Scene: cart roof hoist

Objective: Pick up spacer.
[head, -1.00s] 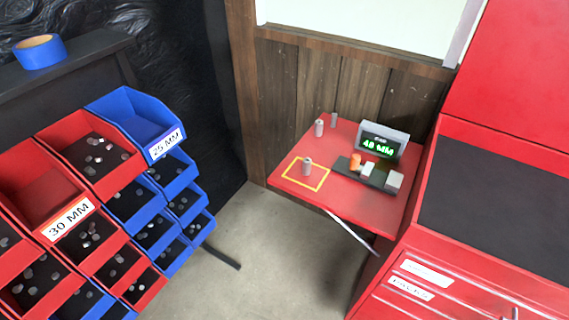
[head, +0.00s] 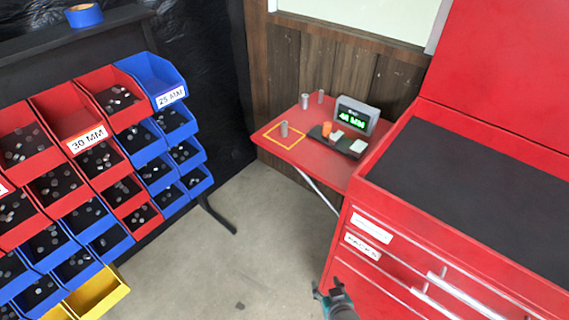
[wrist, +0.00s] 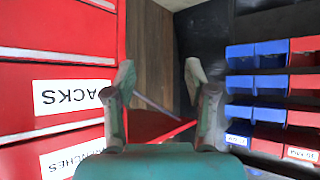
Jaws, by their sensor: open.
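One spacer (head: 284,129) is inside the yellow outlined square at the table's left. Which one the task means I cannot tell. My gripper (head: 331,290) shows at the bottom of the head view, in front of the red cabinet and well short of the table. In the wrist view my gripper (wrist: 159,75) is open with nothing between the fingers. No spacer is discernible there.
A grey display (head: 357,115) with green digits and a dark tray (head: 322,133) with orange and white pieces sit on the table. The red tool cabinet (head: 350,285) stands right. Red and blue bins (head: 165,95) stand left.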

